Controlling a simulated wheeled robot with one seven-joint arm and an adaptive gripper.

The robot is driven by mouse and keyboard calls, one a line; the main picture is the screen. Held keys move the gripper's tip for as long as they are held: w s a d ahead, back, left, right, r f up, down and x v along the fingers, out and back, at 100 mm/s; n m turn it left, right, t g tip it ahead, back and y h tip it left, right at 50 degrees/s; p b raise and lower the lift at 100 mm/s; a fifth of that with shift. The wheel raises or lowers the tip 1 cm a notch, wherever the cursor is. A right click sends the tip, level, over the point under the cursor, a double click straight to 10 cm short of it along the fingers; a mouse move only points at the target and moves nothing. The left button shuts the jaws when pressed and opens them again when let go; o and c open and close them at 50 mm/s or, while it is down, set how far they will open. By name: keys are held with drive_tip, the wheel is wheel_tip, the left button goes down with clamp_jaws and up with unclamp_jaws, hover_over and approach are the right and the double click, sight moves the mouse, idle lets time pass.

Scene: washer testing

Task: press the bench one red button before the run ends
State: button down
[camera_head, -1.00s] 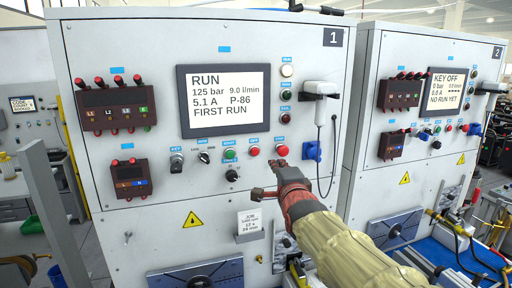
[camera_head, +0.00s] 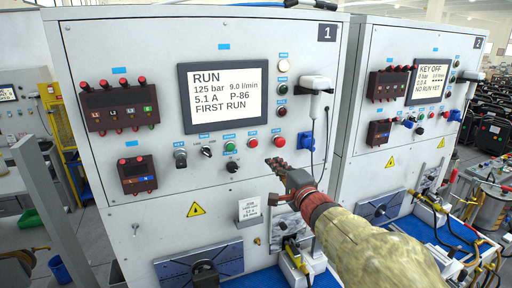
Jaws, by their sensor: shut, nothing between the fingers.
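Bench one (camera_head: 150,50) is the tall pale grey panel marked 1. Its display (camera_head: 224,97) reads RUN, 125 bar, 9.0 l/min, 5.1 A, P-86, FIRST RUN. Two red buttons stand side by side below the display: a left red button (camera_head: 252,143) and a right red button (camera_head: 279,142). A green button (camera_head: 230,146) is left of them. My gripper (camera_head: 276,162) is shut and empty. Its tip appears just below the right red button in the picture, with a visible gap; its depth from the panel is unclear.
A key switch (camera_head: 180,158) and black knobs (camera_head: 232,166) are left of my gripper. A white handheld device (camera_head: 316,84) hangs at the panel's right edge, its cord running down. A blue socket (camera_head: 305,142) is right of the buttons. Bench two (camera_head: 395,40) stands at right.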

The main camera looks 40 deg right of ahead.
sight(254, 143)
drive_tip(key=x, duration=1.4)
drive_tip(key=shift+p, duration=0.3)
